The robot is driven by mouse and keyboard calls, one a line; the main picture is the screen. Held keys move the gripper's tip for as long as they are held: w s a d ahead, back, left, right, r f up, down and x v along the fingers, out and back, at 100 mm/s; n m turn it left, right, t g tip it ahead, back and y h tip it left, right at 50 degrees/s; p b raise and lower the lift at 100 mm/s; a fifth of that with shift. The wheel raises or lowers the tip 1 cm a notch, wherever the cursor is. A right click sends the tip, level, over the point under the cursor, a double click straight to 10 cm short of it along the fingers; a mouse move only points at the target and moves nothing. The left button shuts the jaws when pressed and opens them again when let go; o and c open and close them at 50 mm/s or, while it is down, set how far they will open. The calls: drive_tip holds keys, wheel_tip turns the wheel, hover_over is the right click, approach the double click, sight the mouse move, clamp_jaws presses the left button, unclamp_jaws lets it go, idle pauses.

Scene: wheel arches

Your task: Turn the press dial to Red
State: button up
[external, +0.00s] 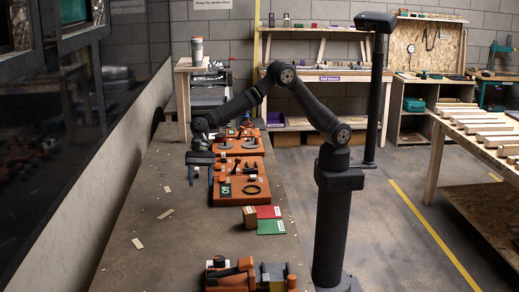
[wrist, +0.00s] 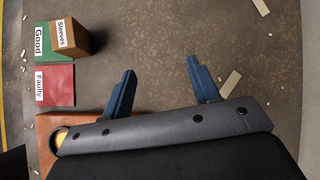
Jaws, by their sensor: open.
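My gripper (external: 200,158) hangs over the bench at the left of the orange boards in the external view. In the wrist view its two blue fingers (wrist: 160,68) are spread apart, with only bare bench between and beyond them. I cannot pick out the press dial for certain in either view. The nearer orange board (external: 262,173) carries a green piece, a black ring and small dark fittings, too small to read. A corner of an orange board (wrist: 48,124) with a yellowish round part shows at the lower left of the wrist view, partly hidden by my gripper.
Green (external: 271,227) and red (external: 268,212) pads and a brown box (external: 249,217) lie nearer the camera; in the wrist view they read Good, Faulty and Sleeves. An orange and grey assembly (external: 245,272) stands at the front. The bench's left side is mostly clear, with scattered chips.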

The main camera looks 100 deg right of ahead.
sight(219, 258)
drive_tip(key=s+a+f+y, duration=0.2)
drive_tip(key=a+f, duration=0.1)
drive_tip(key=a, duration=0.9)
drive_tip(key=s+a+f+m+g+y, duration=0.1)
drive_tip(key=s+a+f, duration=0.1)
drive_tip(key=a, duration=1.1)
drive_tip(key=s+a+f+y, duration=0.2)
drive_tip(key=a+f, duration=0.2)
drive_tip(key=a, duration=0.9)
drive_tip(key=shift+s+a+f+y, duration=0.1)
drive_tip(key=shift+s+a+y, duration=0.15)
drive_tip(key=shift+s+y, duration=0.1)
drive_tip(key=c, duration=1)
drive_tip(key=shift+o, duration=0.2)
drive_tip(key=shift+g, duration=0.3)
drive_tip(key=shift+n+g, duration=0.3)
drive_tip(key=shift+g, duration=0.1)
drive_tip(key=shift+n+g, duration=0.3)
drive_tip(key=shift+g, duration=0.2)
